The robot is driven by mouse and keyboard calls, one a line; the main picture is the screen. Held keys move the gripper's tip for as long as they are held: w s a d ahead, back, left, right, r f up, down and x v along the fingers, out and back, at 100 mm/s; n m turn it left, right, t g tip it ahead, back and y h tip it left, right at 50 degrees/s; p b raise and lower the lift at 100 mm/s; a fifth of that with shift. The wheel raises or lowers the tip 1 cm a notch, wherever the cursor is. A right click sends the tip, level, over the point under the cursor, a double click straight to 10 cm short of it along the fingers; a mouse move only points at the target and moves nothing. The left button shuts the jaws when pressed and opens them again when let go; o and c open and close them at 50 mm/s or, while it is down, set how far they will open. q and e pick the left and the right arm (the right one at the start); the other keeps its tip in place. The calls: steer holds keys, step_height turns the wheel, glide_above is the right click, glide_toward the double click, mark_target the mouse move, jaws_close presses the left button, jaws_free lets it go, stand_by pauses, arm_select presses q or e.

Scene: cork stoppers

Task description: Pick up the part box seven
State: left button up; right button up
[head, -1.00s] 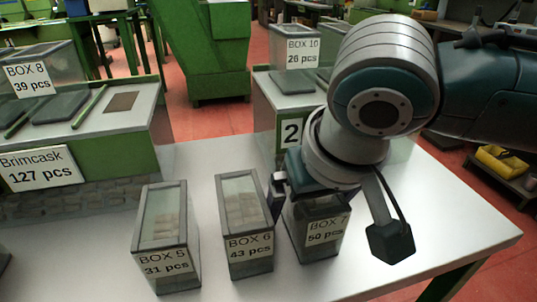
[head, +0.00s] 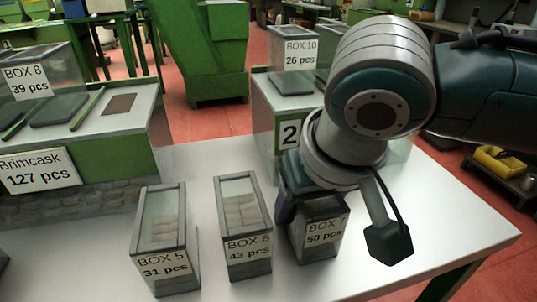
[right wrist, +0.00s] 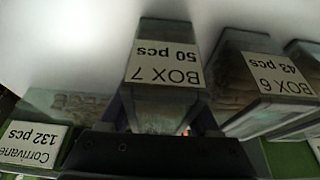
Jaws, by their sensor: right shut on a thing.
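Box 7 (head: 321,238) is a clear-walled box with a dark lid and a label reading "BOX 7, 50 pcs". It stands on the white table at the right end of a row of boxes. My right gripper (head: 306,203) reaches down over it from behind and is shut on it, one finger against its left side. The right wrist view shows box 7 (right wrist: 165,65) upside down between the two fingers of the gripper (right wrist: 163,112). The arm hides the box's back part. My left gripper is not in view.
Box 6 (head: 246,245) stands close to the left of box 7, with box 5 (head: 165,265) farther left. Box 10 (head: 300,55) sits on a raised stand marked 2 behind. The Brimcask bin (head: 40,170) and box 8 (head: 28,83) are at left. The table's right front is clear.

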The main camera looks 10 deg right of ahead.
steer(key=shift+c, duration=0.2)
steer(key=shift+r, duration=0.5)
arm_select(q)
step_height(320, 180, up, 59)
steer(key=p, duration=5.9)
arm_select(e)
steer(key=s+d+r, duration=0.2)
steer(key=r, duration=2.4)
steer(key=s+d+r, duration=0.2)
steer(key=r, duration=2.4)
steer(key=s+d+r, duration=0.2)
steer(key=r, duration=2.5)
steer(key=b, duration=5.7)
glide_above(336, 222)
steer(key=w+d, duration=0.2)
step_height(336, 222, down, 60)
steer(key=f+b, duration=0.2)
steer(key=f, duration=0.5)
steer(key=f+b, duration=0.3)
steer(key=f, duration=0.5)
steer(key=shift+w+a+f, duration=0.1)
steer(key=shift+w+a, duration=0.05)
steer(key=shift+w, duration=0.05)
step_height(336, 222, down, 5)
steer(key=shift+r+b, duration=0.15)
steer(key=shift+b, duration=0.85)
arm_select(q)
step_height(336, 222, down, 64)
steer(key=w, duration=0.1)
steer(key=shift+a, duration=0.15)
